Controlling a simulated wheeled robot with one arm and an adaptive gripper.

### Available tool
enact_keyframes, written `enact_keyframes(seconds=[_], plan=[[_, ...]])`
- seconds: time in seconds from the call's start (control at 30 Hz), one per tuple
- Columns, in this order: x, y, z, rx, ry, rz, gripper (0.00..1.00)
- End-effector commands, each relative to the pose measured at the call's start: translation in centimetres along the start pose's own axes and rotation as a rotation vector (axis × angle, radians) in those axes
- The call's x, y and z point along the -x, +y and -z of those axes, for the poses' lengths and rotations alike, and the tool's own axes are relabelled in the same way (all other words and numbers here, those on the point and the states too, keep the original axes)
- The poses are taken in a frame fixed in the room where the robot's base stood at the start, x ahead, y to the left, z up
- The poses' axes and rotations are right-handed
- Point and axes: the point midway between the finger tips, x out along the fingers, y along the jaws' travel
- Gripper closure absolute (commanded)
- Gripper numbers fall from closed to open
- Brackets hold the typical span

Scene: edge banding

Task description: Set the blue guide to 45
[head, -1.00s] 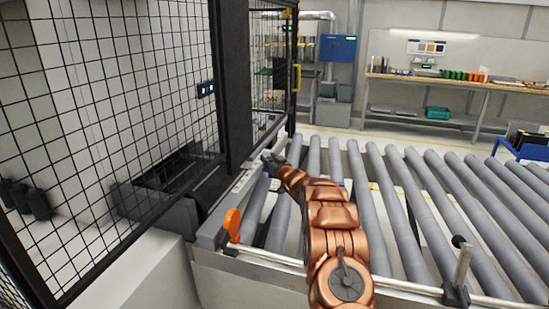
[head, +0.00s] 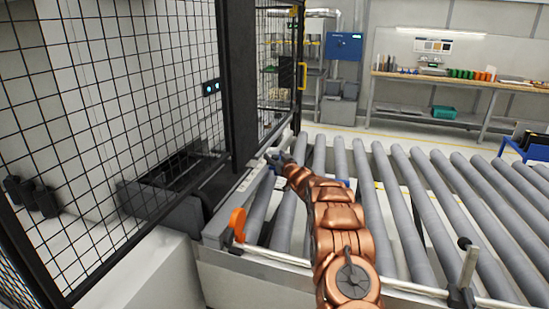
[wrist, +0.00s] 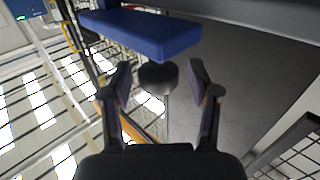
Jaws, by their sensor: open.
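The blue guide (wrist: 145,32) is a blue bar across the top of the wrist view, ahead of my fingertips. A round black knob (wrist: 158,76) on a thin rod sits below it, between or just beyond my fingertips. My gripper (wrist: 158,82) is open, with one finger on each side of the knob; I cannot tell whether they touch it. In the head view my gripper (head: 275,157) reaches over the left end of the roller conveyor, beside the dark machine post. No scale or number is readable.
A wire-mesh fence (head: 110,110) and dark post (head: 237,85) stand close on the left. An orange handle (head: 237,224) and a black-knobbed upright (head: 468,262) stand at the front rail. Conveyor rollers (head: 440,185) spread right. A workbench (head: 450,82) stands at the back.

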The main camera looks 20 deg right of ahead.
Motion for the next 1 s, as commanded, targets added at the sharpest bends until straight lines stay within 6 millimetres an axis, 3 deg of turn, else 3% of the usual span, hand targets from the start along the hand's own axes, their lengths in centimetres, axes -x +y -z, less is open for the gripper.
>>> enact_keyframes(seconds=[0.37,1.0], plan=[[0.5,0.0,-0.1,-0.002,-0.003,0.0,0.39],[6.1,0.0,0.0,-0.002,0.0,-0.001,0.39]])
